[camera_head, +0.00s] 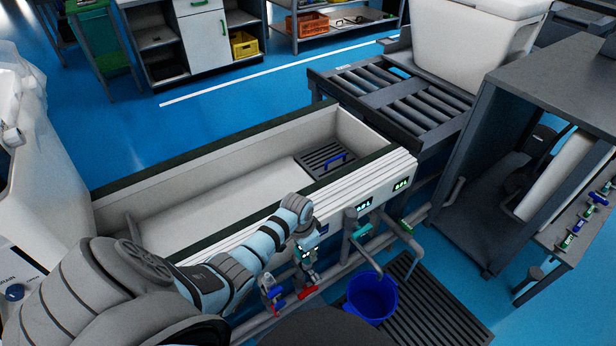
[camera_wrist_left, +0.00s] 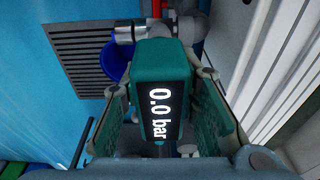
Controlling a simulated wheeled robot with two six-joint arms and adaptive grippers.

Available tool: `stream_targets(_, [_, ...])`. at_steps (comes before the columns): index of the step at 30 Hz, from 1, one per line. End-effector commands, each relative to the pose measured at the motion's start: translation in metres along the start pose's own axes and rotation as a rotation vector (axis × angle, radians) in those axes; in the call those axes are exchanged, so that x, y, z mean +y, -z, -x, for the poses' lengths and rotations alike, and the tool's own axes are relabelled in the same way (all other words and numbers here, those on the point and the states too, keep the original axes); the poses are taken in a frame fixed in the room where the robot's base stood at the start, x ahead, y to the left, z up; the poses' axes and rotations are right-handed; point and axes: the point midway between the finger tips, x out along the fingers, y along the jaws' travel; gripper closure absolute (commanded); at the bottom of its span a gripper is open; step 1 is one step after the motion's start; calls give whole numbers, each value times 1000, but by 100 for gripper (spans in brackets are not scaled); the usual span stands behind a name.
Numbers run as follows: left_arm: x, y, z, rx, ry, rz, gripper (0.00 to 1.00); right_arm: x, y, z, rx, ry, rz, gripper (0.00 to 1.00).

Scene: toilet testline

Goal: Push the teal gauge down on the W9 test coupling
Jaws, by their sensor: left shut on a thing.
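The teal gauge (camera_wrist_left: 152,62) fills the middle of the left wrist view, its display reading "0.0 bar". My left gripper (camera_head: 306,260) is shut on it, one finger against each side. In the head view the gripper hangs beside the trough's front, above a pipe, and mostly hides the gauge. A silver pipe fitting (camera_wrist_left: 130,34) shows just past the gauge. I read no W9 label, and whether the gauge sits on a coupling is hidden. My right gripper is in neither view.
A red handle (camera_head: 307,292) and a blue valve (camera_head: 270,291) are close below the gripper. A blue bucket (camera_head: 371,299) stands on a floor grate (camera_head: 432,305) to the right. The long white trough (camera_head: 220,195) lies behind my arm.

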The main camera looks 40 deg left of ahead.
Motion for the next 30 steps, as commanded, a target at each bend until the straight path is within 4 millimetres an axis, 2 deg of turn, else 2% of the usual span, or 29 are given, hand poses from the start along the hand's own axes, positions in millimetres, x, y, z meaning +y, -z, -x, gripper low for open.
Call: stream_targets(30, [0, -3, -21, 0, 0, 0, 100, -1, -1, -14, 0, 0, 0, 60])
